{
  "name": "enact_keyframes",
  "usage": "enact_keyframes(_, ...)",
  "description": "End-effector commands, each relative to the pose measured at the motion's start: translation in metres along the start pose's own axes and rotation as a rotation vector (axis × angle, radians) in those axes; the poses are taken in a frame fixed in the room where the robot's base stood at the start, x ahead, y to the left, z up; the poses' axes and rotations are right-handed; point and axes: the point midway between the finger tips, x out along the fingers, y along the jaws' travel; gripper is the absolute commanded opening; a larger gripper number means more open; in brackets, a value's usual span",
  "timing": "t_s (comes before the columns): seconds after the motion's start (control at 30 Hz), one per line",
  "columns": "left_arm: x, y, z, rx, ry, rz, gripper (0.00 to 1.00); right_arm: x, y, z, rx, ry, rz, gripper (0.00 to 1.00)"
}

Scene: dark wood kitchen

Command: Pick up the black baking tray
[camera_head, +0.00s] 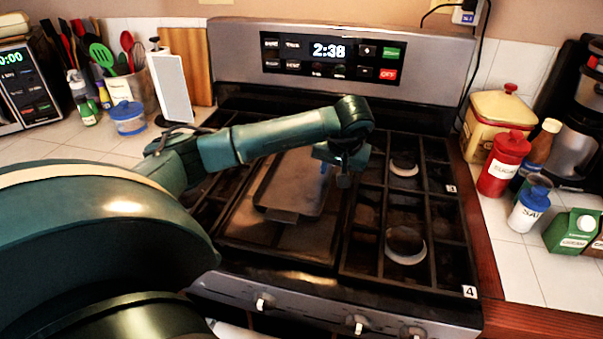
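The baking tray (295,190) looks dark grey-brown and lies on the left-middle grates of the stove, with a short tab at its near edge. My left arm comes in from the left and crosses above the tray, hiding its far part. My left gripper (343,172) points down at the tray's right edge. Its fingers are small and dark, so I cannot tell whether they are open or shut, or whether they touch the tray. My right gripper is not in view.
The stove's right burners (405,243) are bare. A red sugar jar (504,163), a salt shaker (529,209) and a green carton (573,231) stand on the right counter.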

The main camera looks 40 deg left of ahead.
Motion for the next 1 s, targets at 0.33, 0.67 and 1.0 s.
enact_keyframes(0.33, 0.0017, 0.0002, -0.0001, 0.000, 0.000, 0.001, 0.19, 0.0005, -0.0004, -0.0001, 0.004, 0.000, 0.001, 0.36)
enact_keyframes(0.67, 0.0014, 0.0003, 0.0000, 0.000, 0.000, 0.001, 0.00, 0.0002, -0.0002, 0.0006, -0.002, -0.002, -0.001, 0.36)
enact_keyframes(1.0, 0.0005, 0.0000, -0.0010, -0.001, 0.002, 0.001, 0.00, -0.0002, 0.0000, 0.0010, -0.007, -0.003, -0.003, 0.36)
